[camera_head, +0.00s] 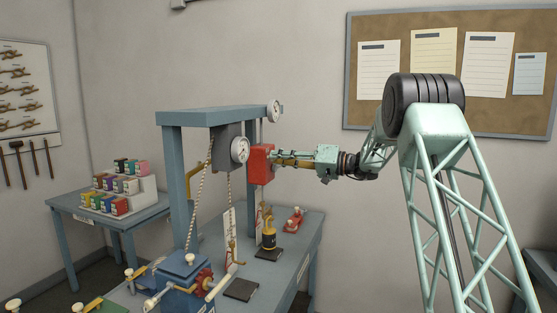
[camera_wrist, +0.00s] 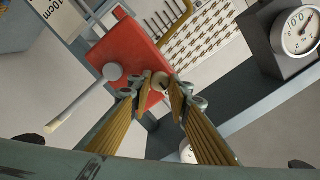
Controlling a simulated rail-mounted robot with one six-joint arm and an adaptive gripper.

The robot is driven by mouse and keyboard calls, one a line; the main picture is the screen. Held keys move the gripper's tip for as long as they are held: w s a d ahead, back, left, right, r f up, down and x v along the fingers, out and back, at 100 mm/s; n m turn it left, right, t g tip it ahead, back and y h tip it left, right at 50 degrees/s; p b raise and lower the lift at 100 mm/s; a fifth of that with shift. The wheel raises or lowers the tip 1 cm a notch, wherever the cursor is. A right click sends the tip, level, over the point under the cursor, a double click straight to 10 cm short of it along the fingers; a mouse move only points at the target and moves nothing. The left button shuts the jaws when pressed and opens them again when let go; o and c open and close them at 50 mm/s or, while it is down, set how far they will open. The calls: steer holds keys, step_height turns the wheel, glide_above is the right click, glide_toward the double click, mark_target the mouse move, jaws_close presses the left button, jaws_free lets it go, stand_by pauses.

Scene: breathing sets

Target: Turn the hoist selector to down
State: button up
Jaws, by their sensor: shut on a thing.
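The red hoist box (camera_head: 261,163) hangs on the blue-grey frame in the head view. In the wrist view its red face (camera_wrist: 128,52) fills the upper left. A small pale knob, apparently the hoist selector (camera_wrist: 160,82), sits near the box's lower right corner, between my fingertips. My gripper (camera_wrist: 163,90) is shut on it, with the fingers partly covering it, so its setting cannot be read. In the head view my gripper (camera_head: 278,158) reaches the box from the right. A grey round hub with a pale lever (camera_wrist: 112,72) is beside the knob, to its left.
A dial gauge (camera_head: 240,150) hangs left of the box; a second gauge (camera_head: 274,112) is above. Below stands a bench (camera_head: 296,258) with a yellow-and-black weight (camera_head: 268,238), a red device (camera_head: 294,219) and a blue winch (camera_head: 184,283). A side table (camera_head: 70,205) holds coloured boxes.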

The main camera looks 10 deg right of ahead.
steer(key=shift+f+m+p, duration=0.1)
steer(key=shift+m+p, duration=3.2)
steer(key=shift+m, duration=5.5)
steer(key=o, duration=0.9)
steer(key=shift+c, duration=0.2)
steer(key=shift+d, duration=0.1)
